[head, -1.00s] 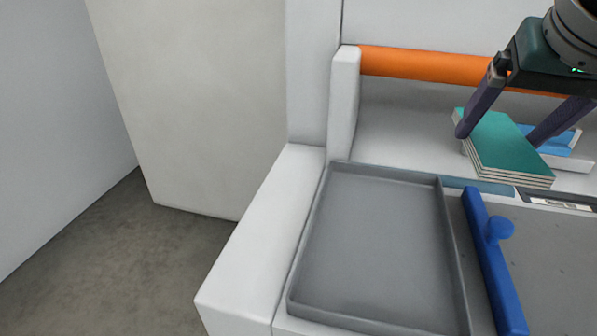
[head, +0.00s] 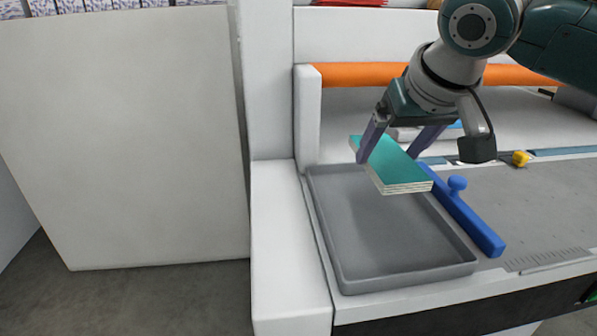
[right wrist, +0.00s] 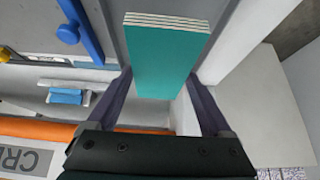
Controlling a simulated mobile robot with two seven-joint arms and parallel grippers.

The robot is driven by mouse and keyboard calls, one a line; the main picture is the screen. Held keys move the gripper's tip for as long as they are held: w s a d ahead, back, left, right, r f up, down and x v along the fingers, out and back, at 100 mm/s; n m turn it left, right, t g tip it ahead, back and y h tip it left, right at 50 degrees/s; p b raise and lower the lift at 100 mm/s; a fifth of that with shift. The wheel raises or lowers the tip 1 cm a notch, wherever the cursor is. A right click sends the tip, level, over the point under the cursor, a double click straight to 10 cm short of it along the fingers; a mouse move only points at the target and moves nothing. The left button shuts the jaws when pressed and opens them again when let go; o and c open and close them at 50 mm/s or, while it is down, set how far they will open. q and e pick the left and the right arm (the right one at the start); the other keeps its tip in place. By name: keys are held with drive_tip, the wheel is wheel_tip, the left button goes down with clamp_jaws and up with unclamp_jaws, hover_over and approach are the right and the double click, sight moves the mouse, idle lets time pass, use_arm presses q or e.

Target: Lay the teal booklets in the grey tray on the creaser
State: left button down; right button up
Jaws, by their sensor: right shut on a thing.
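A small stack of teal booklets (head: 397,163) is held by my right gripper (head: 398,150), above the back part of the grey tray (head: 402,272). The stack also shows in the right wrist view (right wrist: 163,60), between the two fingers of the right gripper (right wrist: 161,88). The stack is a little tilted in the head view and appears to be above the tray floor. The tray is otherwise empty where it shows; its back right part is hidden by the stack. My left gripper is not in view.
A blue bar with a knob (head: 462,208) lies along the tray's right side. An orange bar (head: 350,75) runs across the back. A white side wall (head: 284,240) borders the tray on the left. A yellow knob (head: 520,158) sits farther right.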

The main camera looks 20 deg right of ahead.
hover_over(373, 213)
drive_tip(key=s, duration=0.2)
drive_tip(key=f, duration=0.5)
drive_tip(key=shift+a+b, duration=0.2)
drive_tip(key=shift+b, duration=0.1)
drive_tip(key=shift+f+b, duration=0.45)
drive_tip(key=shift+f, duration=1.8)
drive_tip(key=shift+f, duration=0.2)
drive_tip(key=o, duration=1.4)
